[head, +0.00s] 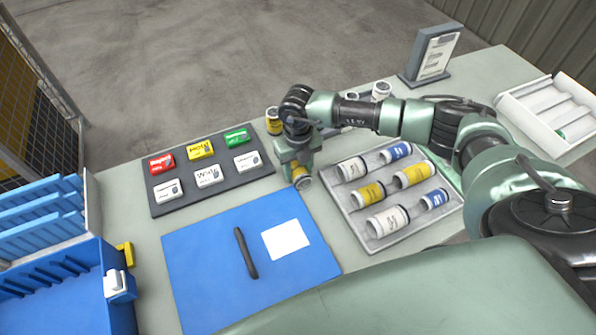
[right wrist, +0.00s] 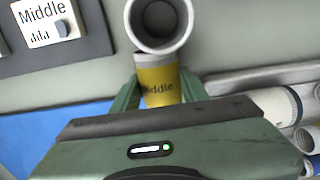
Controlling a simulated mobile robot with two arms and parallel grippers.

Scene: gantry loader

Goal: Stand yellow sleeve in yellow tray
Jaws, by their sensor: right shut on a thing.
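My right gripper (head: 298,168) is shut on a yellow sleeve (head: 301,173) with a white end, above the bench between the dark board and the sleeve rack. Another yellow cylinder with a pale top (head: 273,121) stands behind the gripper. I cannot clearly make out a yellow tray; a yellow labelled block (head: 201,149) sits on the dark board. My left gripper is not in view.
The grey rack (head: 352,213) holds several lying sleeves, including yellow ones. The dark board (head: 172,207) carries several labelled blocks. A blue mat (head: 200,270) bears a black bar and white card. Blue bins (head: 60,290) stand at left, a white tray (head: 510,105) at right.

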